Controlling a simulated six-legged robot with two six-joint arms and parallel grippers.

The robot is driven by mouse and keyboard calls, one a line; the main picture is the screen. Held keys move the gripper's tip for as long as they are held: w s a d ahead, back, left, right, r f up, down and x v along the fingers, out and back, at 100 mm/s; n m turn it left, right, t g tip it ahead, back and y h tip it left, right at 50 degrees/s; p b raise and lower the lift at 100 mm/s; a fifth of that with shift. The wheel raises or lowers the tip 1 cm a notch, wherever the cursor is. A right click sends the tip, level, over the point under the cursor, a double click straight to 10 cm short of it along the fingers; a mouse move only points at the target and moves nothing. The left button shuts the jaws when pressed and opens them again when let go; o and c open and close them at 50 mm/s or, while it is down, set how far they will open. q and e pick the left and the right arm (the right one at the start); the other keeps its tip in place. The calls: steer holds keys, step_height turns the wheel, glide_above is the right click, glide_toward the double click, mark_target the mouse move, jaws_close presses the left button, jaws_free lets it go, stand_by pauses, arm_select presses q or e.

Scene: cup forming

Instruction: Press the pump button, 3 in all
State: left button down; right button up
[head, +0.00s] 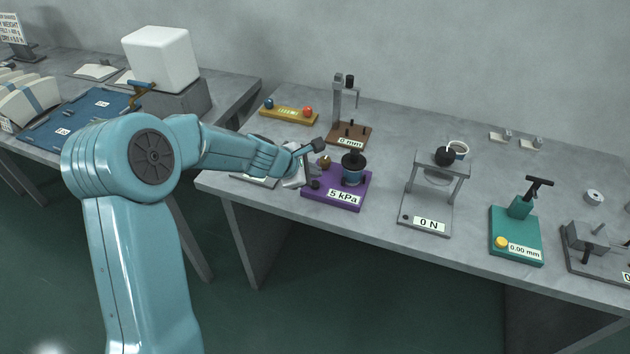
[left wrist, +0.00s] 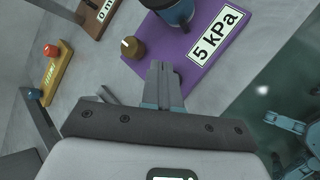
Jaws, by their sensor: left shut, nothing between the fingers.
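The purple pump base (head: 338,203) carries a "5 kPa" label, a blue cylinder with a black top (head: 353,168) and a small brass button (head: 325,161). In the left wrist view the brass button (left wrist: 132,48) stands on the purple base (left wrist: 170,40), just beyond my fingertips and slightly to their left. My left gripper (head: 313,182) is over the left edge of the purple base, its fingers closed together and empty. The closed fingers (left wrist: 160,72) point at the base near the button; whether they touch the base cannot be told. My right gripper is out of view.
A yellow block with blue and red knobs (head: 289,115) and a brown "0 mm" stand (head: 347,136) are behind. A grey "0 N" press (head: 427,212) and a green "0.00 mm" device (head: 516,240) stand to the right. Bare tabletop lies between them.

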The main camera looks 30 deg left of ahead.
arm_select(q)
step_height(320, 180, up, 4)
steer(key=p, duration=0.3)
steer(key=shift+r+p, duration=0.25)
steer(key=shift+p, duration=0.15)
stand_by(2.0)
step_height(320, 180, up, 4)
steer(key=p, duration=0.4)
glide_above(313, 186)
steer(key=shift+w+f, duration=0.1)
steer(key=shift+f, duration=0.1)
steer(key=shift+f, duration=0.1)
step_height(313, 186, down, 8)
steer(key=b, duration=0.8)
steer(key=shift+f+b, duration=0.25)
steer(key=shift+b, duration=0.05)
steer(key=shift+f, duration=0.1)
stand_by(1.1)
